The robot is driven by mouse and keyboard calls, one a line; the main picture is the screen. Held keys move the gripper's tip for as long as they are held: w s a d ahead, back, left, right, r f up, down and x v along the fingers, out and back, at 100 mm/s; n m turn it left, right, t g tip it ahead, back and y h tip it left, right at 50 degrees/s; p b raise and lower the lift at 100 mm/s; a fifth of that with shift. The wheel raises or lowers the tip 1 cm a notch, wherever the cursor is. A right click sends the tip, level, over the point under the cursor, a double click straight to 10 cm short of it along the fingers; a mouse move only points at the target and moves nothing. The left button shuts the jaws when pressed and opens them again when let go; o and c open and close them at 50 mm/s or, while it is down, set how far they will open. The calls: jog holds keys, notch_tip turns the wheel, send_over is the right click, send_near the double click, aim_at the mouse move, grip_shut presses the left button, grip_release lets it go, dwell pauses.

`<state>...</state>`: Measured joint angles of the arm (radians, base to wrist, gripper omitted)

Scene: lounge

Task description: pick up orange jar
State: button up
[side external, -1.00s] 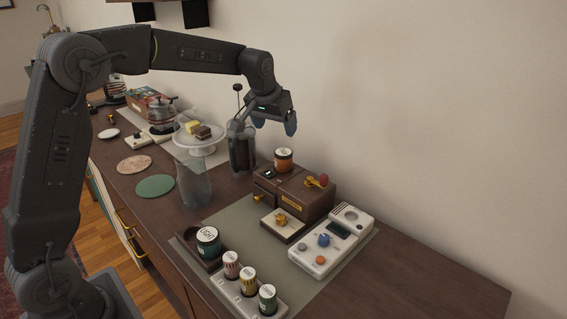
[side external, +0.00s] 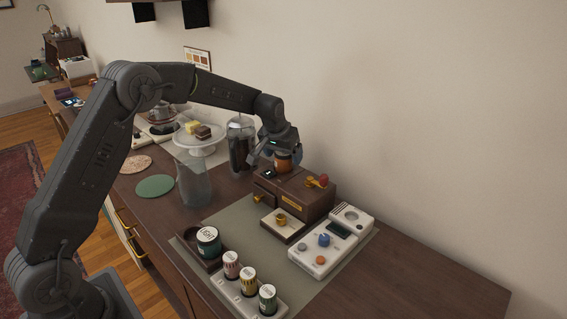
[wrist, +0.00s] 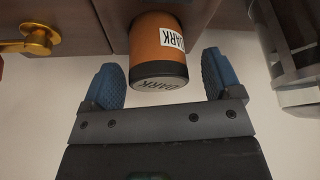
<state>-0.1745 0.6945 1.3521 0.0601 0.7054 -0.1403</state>
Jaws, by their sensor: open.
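The orange jar (side external: 283,162) has a dark lid and stands on top of the brown box (side external: 310,196) by the wall. In the wrist view the orange jar (wrist: 158,45) shows a white "DARK" label and lies between the two blue fingertips. My gripper (side external: 276,155) is at the jar in the side view, partly covering its top. In the wrist view my gripper (wrist: 162,82) is open, one finger on each side of the jar, with visible gaps to it.
A glass press (side external: 240,145) stands just left of my gripper, and a glass pitcher (side external: 194,184) is nearer. A cake stand (side external: 201,146) is behind. A white device (side external: 331,243) and several small jars are in front. The counter's right end (side external: 430,270) is clear.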

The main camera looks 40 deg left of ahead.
jog(key=shift+x, duration=0.9)
jog(key=c, duration=1.1)
jog(key=shift+c, duration=0.2)
